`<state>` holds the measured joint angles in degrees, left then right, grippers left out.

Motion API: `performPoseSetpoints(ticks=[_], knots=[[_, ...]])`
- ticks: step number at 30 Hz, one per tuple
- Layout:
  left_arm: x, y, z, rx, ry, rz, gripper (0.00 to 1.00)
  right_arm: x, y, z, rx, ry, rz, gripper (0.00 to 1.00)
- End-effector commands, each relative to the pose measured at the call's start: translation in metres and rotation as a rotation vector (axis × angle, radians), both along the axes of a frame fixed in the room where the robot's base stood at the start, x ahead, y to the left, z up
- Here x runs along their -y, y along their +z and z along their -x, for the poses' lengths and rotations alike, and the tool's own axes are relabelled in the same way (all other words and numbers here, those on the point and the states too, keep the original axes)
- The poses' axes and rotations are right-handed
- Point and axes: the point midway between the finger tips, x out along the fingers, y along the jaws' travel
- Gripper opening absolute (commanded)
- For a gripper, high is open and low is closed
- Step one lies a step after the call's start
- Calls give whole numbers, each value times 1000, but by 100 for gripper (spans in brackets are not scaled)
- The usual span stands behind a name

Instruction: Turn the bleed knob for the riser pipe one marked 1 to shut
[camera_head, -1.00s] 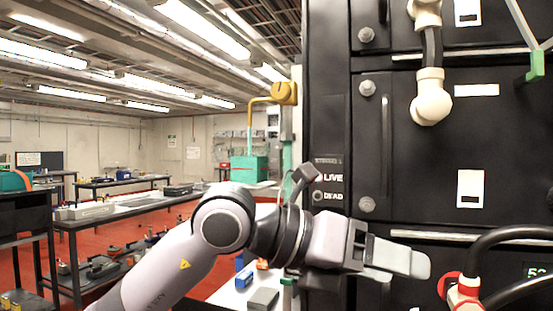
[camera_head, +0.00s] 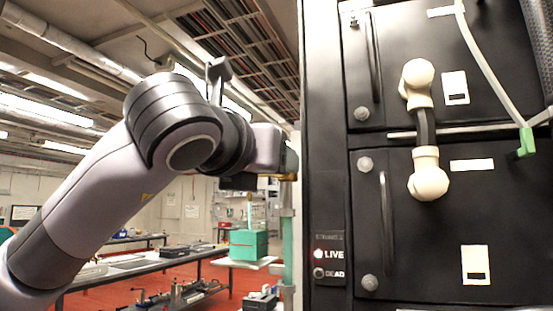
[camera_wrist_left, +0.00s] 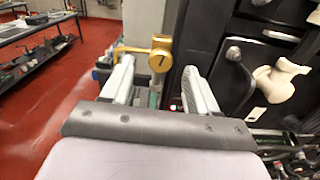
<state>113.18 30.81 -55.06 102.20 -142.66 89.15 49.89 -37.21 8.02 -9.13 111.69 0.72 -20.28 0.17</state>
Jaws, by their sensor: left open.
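The yellow bleed knob (camera_wrist_left: 160,54) shows in the left wrist view, with a dark numeral that could be a 1 or a 7. A yellow arm or pipe (camera_wrist_left: 130,50) runs left from it. My left gripper (camera_wrist_left: 158,68) is open, with one finger on each side of the knob in that view. I cannot tell how far beyond the fingertips it lies. In the head view my left gripper (camera_head: 289,160) is raised at the cabinet's left edge and hides most of the knob. The green riser pipe (camera_head: 287,235) stands below it. My right gripper is out of view.
The black battery cabinet (camera_head: 432,225) stands just right of the pipe, with handles and white cable connectors (camera_head: 429,182) on its front. A LIVE/DEAD panel (camera_head: 329,258) is low on its left. Workbenches (camera_head: 140,262) and a green box (camera_head: 248,244) stand behind.

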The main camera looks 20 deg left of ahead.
Motion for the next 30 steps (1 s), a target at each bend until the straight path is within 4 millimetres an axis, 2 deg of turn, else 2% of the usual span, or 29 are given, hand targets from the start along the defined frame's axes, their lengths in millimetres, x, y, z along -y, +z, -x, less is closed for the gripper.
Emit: performPoseSetpoints(ticks=[3, 7, 17, 22, 23, 30], knots=[[1, 2, -18, -2, 0, 0, 59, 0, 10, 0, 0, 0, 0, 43], [2, 1, -31, -3, -2, 0, 59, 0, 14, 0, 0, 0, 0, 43], [2, -1, -35, 0, -3, -1, 59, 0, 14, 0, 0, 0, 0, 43], [2, -1, -35, -1, -4, -1, 7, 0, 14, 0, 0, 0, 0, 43], [2, -1, -35, -1, -4, -1, 3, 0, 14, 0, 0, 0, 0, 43], [2, -1, -35, -1, -4, -6, 3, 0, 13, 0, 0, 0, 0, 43]])
